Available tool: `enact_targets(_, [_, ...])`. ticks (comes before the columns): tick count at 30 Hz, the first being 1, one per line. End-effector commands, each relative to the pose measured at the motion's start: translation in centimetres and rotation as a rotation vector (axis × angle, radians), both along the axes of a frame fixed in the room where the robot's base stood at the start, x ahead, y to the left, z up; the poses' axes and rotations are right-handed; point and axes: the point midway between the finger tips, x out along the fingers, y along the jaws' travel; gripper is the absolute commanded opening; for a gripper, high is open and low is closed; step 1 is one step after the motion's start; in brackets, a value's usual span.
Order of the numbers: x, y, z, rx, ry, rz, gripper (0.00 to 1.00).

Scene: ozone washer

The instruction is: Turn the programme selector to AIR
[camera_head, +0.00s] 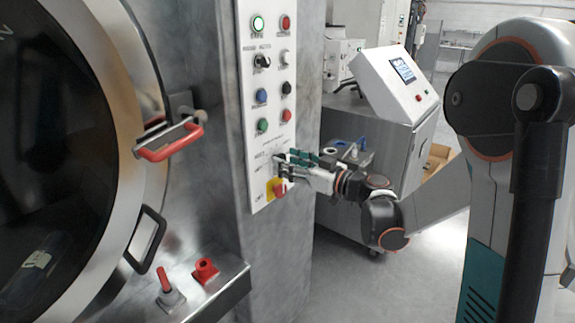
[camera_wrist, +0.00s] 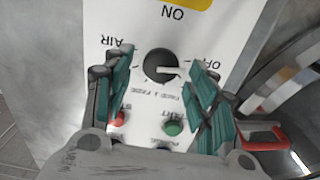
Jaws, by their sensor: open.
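The programme selector (camera_wrist: 160,66) is a round black knob with a white pointer line, on the white control panel (camera_wrist: 222,22). The pointer is turned to the right in the wrist view, towards the OFF side. The AIR label (camera_wrist: 117,47) is at the upper left of the knob, and the OFF label (camera_wrist: 203,62) is at its right. My gripper (camera_wrist: 160,60) is open, with one teal finger on each side of the knob; contact is not visible. In the head view my gripper (camera_head: 284,160) is at the panel's lower part and hides the selector.
A red knob on a yellow plate (camera_head: 278,188) sits just below my gripper. Several buttons and a black rotary switch (camera_head: 262,61) are higher on the panel. The round door (camera_head: 60,120) with red-handled latch (camera_head: 170,143) is at left. A steel cabinet (camera_head: 380,130) stands behind.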

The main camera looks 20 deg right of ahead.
Motion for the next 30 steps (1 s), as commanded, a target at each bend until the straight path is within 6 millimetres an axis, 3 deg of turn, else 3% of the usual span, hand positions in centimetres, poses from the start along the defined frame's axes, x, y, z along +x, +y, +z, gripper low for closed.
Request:
enact_targets(12, [0.73, 0.54, 0.03, 0.0, 0.0, 0.0, 0.52])
enact_targets(18, [0.72, 0.52, 0.02, 0.0, 0.0, 0.0, 0.11])
enact_targets(30, [0.72, 0.5, 0.01, 0.035, 0.025, 0.0, 0.1])
